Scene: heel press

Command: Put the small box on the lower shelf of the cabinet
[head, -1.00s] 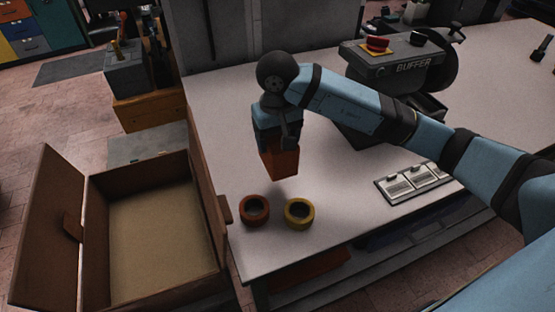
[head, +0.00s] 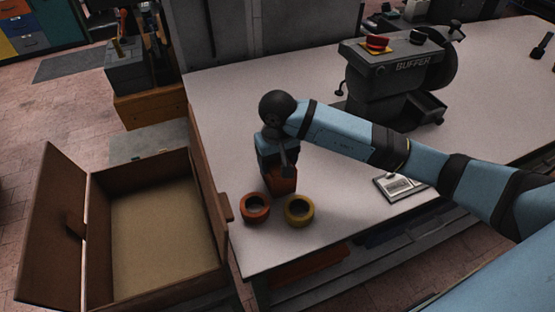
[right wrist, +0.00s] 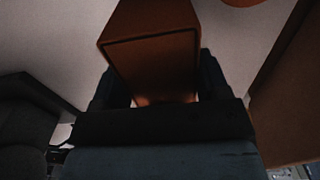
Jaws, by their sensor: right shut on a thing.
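My right gripper (head: 280,170) is shut on the small orange-brown box (head: 282,186) over the white table, just behind two tape rolls. The right wrist view also shows the box (right wrist: 152,45) between the fingers (right wrist: 158,82). I cannot tell whether the box touches the table. A brown wooden cabinet (head: 203,190) stands left of the table, its door (head: 50,220) swung out to the left. Its pale inside surface is bare; separate shelves cannot be made out. My left gripper is not in view.
An orange tape roll (head: 255,208) and a yellow tape roll (head: 299,210) lie near the table's front edge, close to the box. A buffer machine (head: 385,85) stands at the back right. A pale card-like plate (head: 400,187) lies partly behind my right arm.

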